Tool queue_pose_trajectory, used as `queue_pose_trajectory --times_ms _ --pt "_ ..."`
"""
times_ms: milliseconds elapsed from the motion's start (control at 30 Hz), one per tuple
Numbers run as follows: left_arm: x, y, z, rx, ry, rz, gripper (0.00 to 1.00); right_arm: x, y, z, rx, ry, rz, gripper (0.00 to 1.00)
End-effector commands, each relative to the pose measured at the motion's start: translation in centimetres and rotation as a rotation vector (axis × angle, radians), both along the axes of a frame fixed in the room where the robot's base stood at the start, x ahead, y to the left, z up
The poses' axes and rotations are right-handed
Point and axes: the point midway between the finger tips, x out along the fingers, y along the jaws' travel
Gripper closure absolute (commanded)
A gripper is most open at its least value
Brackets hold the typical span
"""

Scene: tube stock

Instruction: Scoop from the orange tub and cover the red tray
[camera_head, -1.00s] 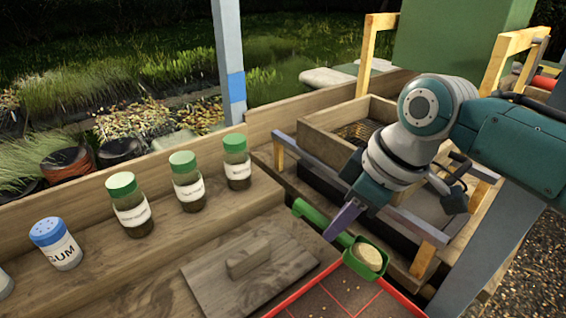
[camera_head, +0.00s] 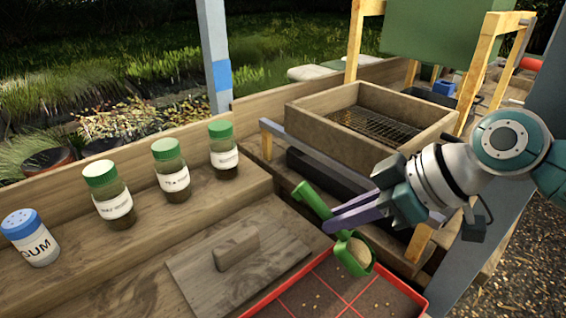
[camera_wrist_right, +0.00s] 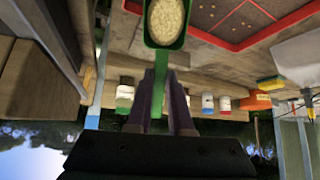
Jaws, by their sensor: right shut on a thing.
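My right gripper (camera_head: 335,219) is shut on the handle of a green scoop (camera_head: 341,240). The scoop's cup holds pale grain-like material and is over the far edge of the red tray (camera_head: 297,262). In the right wrist view the scoop (camera_wrist_right: 184,40) is full, with its handle between the purple fingers (camera_wrist_right: 159,88). The red tray (camera_wrist_right: 262,40) there shows thin red dividing lines and dark soil with a few pale bits scattered on it. An orange tub (camera_wrist_right: 255,102) seems to show at the right of the wrist view. My left gripper is not in view.
A wooden board with a handle (camera_head: 238,252) lies left of the tray. Several green-capped jars (camera_head: 171,170) and a blue-capped GUM shaker (camera_head: 32,238) line the shelf. A wooden sieve box (camera_head: 370,119) stands behind the gripper.

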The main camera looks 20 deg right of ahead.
Motion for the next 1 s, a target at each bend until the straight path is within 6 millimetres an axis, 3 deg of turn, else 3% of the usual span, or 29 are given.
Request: queue_pose_trajectory --times_ms 433,1000 --pt "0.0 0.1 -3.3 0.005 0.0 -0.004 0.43 -0.1 -0.2 -0.5 0.096 -0.107 -0.002 1.0" --pt "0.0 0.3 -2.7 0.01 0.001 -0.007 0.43 -1.1 -2.0 0.5 0.102 -0.118 -0.008 1.0"
